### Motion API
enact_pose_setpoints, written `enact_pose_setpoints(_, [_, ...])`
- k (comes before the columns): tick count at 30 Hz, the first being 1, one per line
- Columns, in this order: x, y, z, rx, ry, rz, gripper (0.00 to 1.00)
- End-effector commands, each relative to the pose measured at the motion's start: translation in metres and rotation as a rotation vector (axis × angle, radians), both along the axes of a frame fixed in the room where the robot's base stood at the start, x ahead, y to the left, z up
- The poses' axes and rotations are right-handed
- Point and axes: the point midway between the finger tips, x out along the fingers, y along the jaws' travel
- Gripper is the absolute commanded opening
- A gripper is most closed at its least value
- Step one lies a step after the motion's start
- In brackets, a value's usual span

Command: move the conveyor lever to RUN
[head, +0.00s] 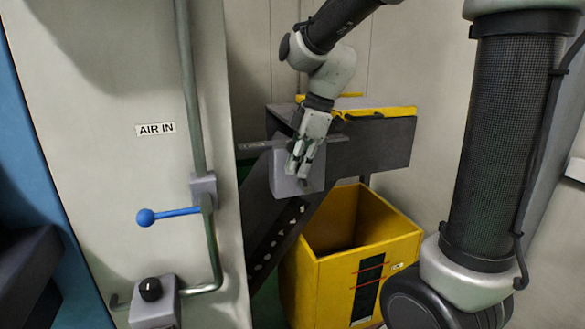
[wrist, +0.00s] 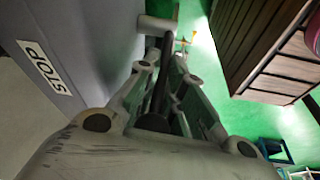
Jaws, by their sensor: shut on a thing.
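The conveyor lever (wrist: 167,46) is a dark rod running from a grey round stub on the side of a grey box. Its box (head: 284,180) shows in the head view on the conveyor's side, behind my gripper. My gripper (head: 303,163) is in front of that box and points down. In the wrist view the fingers (wrist: 160,78) are shut around the rod. A STOP label (wrist: 44,67) is on the box face at the left of the wrist view. The RUN mark is not visible, and in the head view the fingers hide the lever.
A yellow bin (head: 300,275) stands below the dark conveyor (head: 385,145). Green floor shows in the wrist view.

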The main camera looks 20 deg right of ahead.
Motion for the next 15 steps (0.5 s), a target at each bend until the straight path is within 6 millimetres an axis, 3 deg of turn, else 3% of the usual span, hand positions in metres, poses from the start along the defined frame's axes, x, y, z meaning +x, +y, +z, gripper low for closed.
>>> enact_pose_setpoints(15, [0.002, -0.04, 0.003, 0.489, -0.002, -0.01, 0.0])
